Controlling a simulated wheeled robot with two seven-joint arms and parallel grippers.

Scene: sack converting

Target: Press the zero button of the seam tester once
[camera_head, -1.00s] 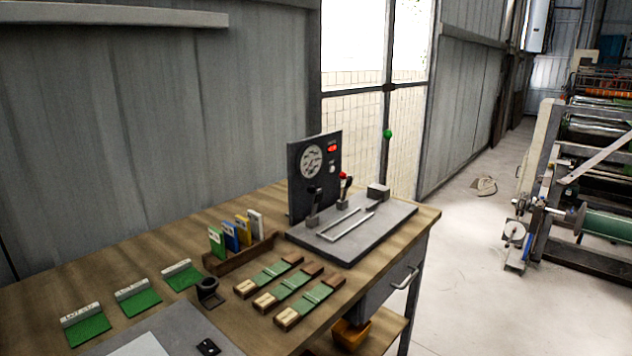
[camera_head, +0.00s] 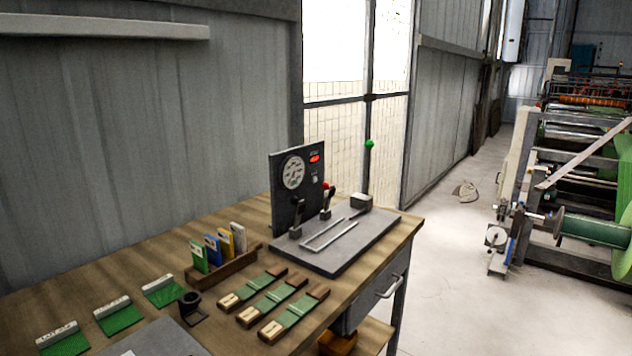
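The seam tester (camera_head: 347,243) stands at the far right end of the wooden bench. Its upright dark panel (camera_head: 285,215) carries a round dial (camera_head: 293,173) and a red lit display (camera_head: 314,158). A small pale round button (camera_head: 314,178) sits on the panel below the display; its label is too small to read. A red knob (camera_head: 326,186) shows at the panel's right edge, by a dark lever clamp (camera_head: 327,203). A second clamp (camera_head: 297,218) stands in front of the panel. Neither of my grippers is in view.
Green fabric strips with wooden ends (camera_head: 285,307) lie in front of the tester. A wooden rack (camera_head: 225,268) holds several coloured cards. Green labelled samples (camera_head: 119,317) and a black ring holder (camera_head: 191,308) are at left. Open floor (camera_head: 450,270) lies right of the bench.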

